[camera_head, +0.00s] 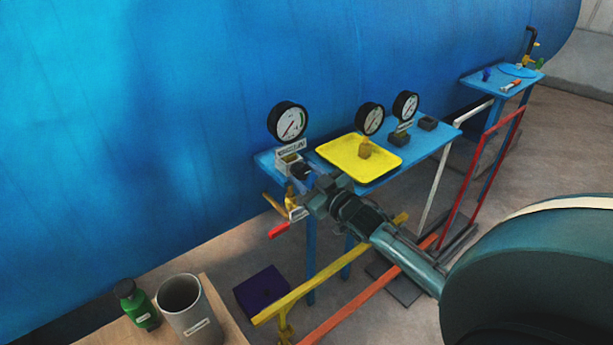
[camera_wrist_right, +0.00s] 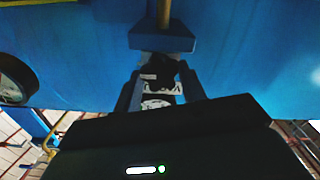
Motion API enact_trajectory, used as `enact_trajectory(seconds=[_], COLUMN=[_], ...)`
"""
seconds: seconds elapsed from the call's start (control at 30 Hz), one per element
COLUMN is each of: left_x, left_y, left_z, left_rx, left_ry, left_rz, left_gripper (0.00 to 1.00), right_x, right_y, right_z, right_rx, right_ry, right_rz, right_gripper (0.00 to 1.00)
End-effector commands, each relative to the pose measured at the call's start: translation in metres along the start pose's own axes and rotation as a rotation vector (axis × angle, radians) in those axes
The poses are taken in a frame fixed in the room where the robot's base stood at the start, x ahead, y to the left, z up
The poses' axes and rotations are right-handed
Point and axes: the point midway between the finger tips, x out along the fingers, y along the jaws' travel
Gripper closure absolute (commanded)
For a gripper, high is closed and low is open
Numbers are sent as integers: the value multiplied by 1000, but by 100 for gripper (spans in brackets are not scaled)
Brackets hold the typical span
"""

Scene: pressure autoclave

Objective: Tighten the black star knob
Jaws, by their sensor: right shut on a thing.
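My right gripper (camera_head: 312,183) reaches in from the right and is at the left end of the blue shelf, beside the yellow tray. The black star knob (camera_head: 300,171) shows only partly at its fingertips, in front of a small labelled block. In the right wrist view, the black knob (camera_wrist_right: 162,68) sits between the two fingers of the right gripper (camera_wrist_right: 162,80), which is shut on it. A white label with dark print lies just below the knob there. The left gripper is in neither view.
The blue shelf (camera_head: 432,143) carries a yellow tray (camera_head: 345,160) and pressure gauges (camera_head: 287,121). A red-handled valve (camera_head: 279,230) hangs just below the gripper. Yellow and orange rails (camera_head: 345,312) cross under my arm. A green bottle (camera_head: 138,304) and grey cup (camera_head: 188,308) stand lower left.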

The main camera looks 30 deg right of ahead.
Motion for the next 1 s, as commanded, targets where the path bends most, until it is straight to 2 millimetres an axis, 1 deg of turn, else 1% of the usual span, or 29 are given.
enact_trajectory(seconds=[0.3,0.33,0.57,0.6,0.87,1.0], left_x=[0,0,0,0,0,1], left_y=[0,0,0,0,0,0], left_z=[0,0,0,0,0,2], left_rx=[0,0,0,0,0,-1], left_ry=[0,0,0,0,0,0], left_rz=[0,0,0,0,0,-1], left_gripper=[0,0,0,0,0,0], right_x=[0,0,0,0,-2,-14], right_y=[0,0,0,0,0,-1], right_z=[0,0,0,0,0,2], right_rx=[2,2,1,1,0,1], right_ry=[1,1,1,1,0,-2], right_rz=[1,1,0,0,0,-1], right_gripper=[82,58,39,38,38,38])
